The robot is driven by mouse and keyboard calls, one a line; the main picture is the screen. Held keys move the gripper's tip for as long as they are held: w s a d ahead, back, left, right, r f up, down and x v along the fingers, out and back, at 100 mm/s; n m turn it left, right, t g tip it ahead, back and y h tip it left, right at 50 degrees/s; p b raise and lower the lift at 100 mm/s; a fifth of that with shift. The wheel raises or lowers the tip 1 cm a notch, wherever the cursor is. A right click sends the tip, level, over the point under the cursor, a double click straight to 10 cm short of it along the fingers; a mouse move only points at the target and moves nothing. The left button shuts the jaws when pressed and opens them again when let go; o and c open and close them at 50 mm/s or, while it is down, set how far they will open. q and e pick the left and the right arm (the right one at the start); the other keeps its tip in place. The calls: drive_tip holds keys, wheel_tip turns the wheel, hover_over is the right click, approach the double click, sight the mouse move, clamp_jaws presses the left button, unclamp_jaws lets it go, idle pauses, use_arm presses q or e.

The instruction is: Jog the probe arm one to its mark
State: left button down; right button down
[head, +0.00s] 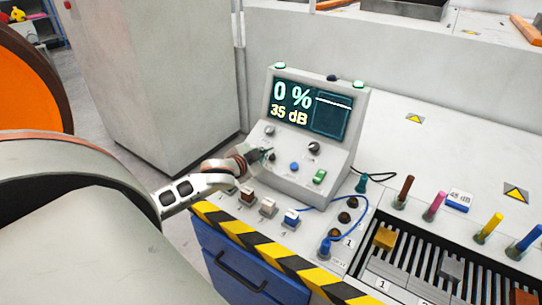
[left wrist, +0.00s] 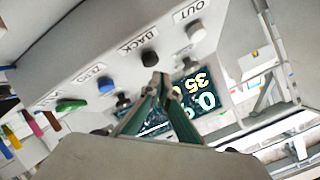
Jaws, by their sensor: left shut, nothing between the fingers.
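The grey control console (head: 284,190) stands on the bench, its screen (head: 309,108) reading 0 % and 35 dB. My left gripper (head: 262,154) is shut and empty at the left of the lower button row. In the left wrist view, its closed fingertips (left wrist: 156,78) are near the black button (left wrist: 149,58) labelled BACK; I cannot tell if they touch. The grey button (left wrist: 195,32) labelled OUT is beyond them, and a blue button (left wrist: 106,85) and green switch (left wrist: 72,105) are to the left. I cannot identify probe arm one. My right gripper is not in view.
Coloured pegs (head: 436,206) and a slotted block rack (head: 408,275) lie right of the console. A blue cable (head: 361,225) loops at a socket. Several small switches (head: 268,207) line the striped front edge. A pale cabinet (head: 160,85) stands behind left.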

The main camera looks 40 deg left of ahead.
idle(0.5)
use_arm(q)
drive_tip(key=shift+w+f, duration=0.2)
drive_tip(key=shift+f, duration=0.15)
drive_tip(key=shift+w+f, duration=0.1)
drive_tip(key=shift+f, duration=0.15)
idle(0.5)
drive_tip(key=shift+f, duration=0.3)
idle(1.2)
idle(2.8)
drive_tip(key=shift+s+r+p, duration=0.3)
drive_tip(key=shift+r+p, duration=0.65)
drive_tip(key=shift+p, duration=0.4)
